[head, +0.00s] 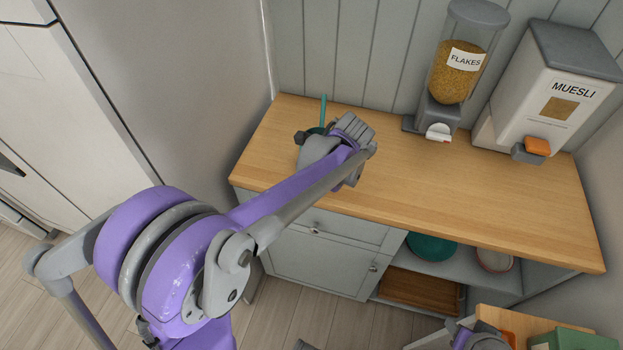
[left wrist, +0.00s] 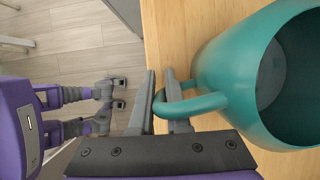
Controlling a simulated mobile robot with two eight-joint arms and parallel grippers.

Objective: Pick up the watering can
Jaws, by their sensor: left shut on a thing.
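The teal watering can (left wrist: 238,75) fills the right of the left wrist view, its open top facing right and its loop handle reaching left. My left gripper (left wrist: 162,98) has its two grey fingers closed on that handle. In the head view, my left gripper (head: 308,140) is over the back left of the wooden counter. It hides most of the can there; only a thin upright teal part (head: 323,108) and a bit of teal beside the gripper show. I cannot tell whether the can is clear of the counter. My right gripper's fingers are not visible.
The wooden counter (head: 450,190) is bare in the middle and right. A flakes dispenser (head: 458,75) and a muesli dispenser (head: 550,90) stand at its back right. Below, an open shelf holds a teal bowl (head: 432,246). A green box (head: 575,340) is at the bottom right.

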